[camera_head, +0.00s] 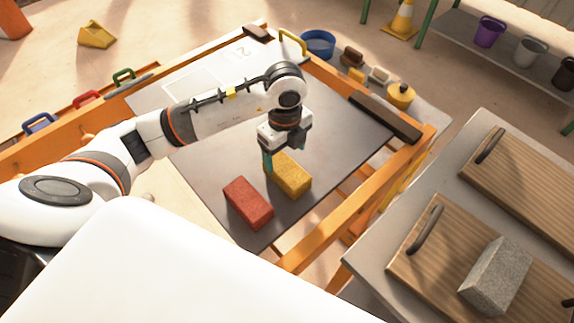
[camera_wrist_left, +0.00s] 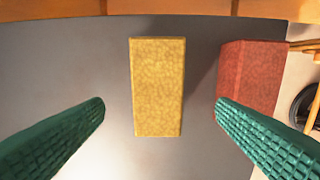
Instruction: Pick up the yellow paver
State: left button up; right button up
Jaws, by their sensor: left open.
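The yellow paver (camera_head: 290,176) lies on the dark grey plate of the orange-framed press table, below and just beside my left gripper (camera_head: 284,150). In the left wrist view the yellow paver (camera_wrist_left: 157,88) sits upright in the picture, centred between the two green fingers of the left gripper (camera_wrist_left: 160,125) and beyond their tips. The fingers are wide apart and empty. A red paver (camera_head: 248,202) lies just to the left and nearer. It also shows in the left wrist view (camera_wrist_left: 250,80), right of the yellow one, partly behind the right finger. My right gripper is not in view.
The grey plate (camera_head: 350,135) has free room behind and right of the pavers. Orange rails (camera_head: 345,215) edge it. At the right, a grey block (camera_head: 496,275) lies on a wooden board (camera_head: 425,265) with dark handles. A blue bowl (camera_head: 318,43) and yellow pot (camera_head: 400,94) stand beyond.

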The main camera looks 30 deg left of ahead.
aim_at(287, 169)
pick_arm(q)
notch_tip(287, 169, down, 2)
jog(key=shift+s+f, duration=0.1)
jog(key=shift+f, duration=0.75)
notch_tip(287, 169, down, 4)
jog(key=shift+d+r, duration=0.1)
jog(key=shift+r, duration=0.1)
jog(key=shift+w+f, duration=0.2)
jog(key=shift+f, duration=0.35)
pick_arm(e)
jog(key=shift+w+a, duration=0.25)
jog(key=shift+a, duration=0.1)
pick_arm(q)
jog(key=c, duration=1.7)
jog(key=shift+r, duration=0.15)
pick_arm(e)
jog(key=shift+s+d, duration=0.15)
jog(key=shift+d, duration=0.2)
